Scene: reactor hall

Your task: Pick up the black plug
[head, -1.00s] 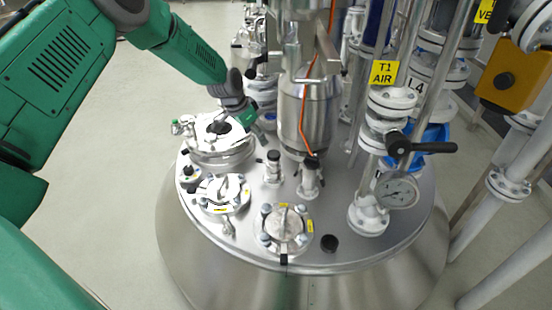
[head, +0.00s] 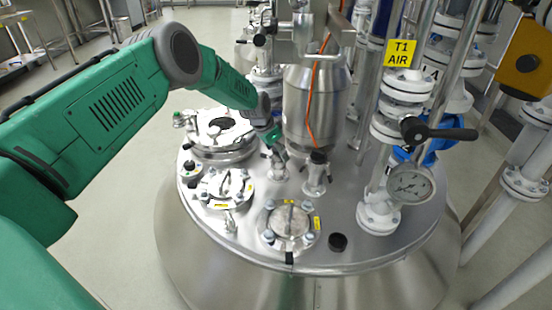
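A short round black plug (head: 337,242) sits on the front right part of the steel reactor lid (head: 365,252). Two small upright ports stand farther back; the right one has a black top (head: 318,156). The left port (head: 278,170) is partly covered by my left gripper (head: 279,150). My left arm reaches in from the left, and its gripper points down at this left port, behind and left of the black plug. It is small and dark here, so I cannot tell whether its fingers are open or touching the port. My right gripper is not in view.
A round flanged hatch (head: 215,135) and two clamped covers, one at the front (head: 289,222), stand on the lid. A steel cylinder (head: 313,105) rises behind the ports. A gauge (head: 410,184) and a black-handled valve (head: 435,132) stand at the right.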

